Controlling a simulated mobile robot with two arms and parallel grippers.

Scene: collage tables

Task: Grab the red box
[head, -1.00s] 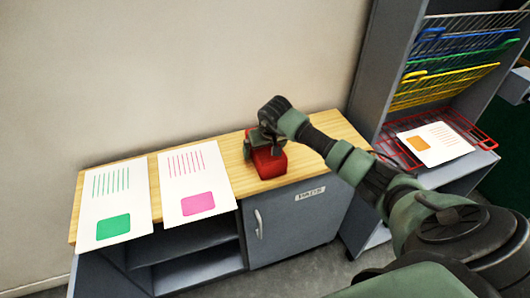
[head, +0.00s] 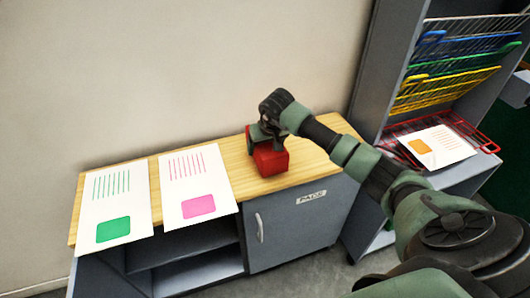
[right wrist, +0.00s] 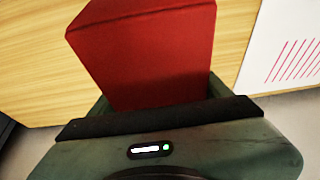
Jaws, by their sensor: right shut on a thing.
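The red box (head: 271,158) is on or just above the wooden top of the low cabinet in the head view; I cannot tell whether it touches the wood. My right gripper (head: 264,138) comes down on it from above and is shut on it. In the right wrist view the red box (right wrist: 150,50) fills the upper middle, between the jaws of my right gripper (right wrist: 158,105); its lower part is hidden by the gripper body. My left gripper is not in view.
Two printed sheets, one with a green patch (head: 113,230) and one with a pink patch (head: 199,206), lie left of the box and overhang the front edge. A shelf with coloured wire racks (head: 440,85) and an orange-patched sheet (head: 437,147) stands at right. The cabinet top (head: 315,140) is clear right of the box.

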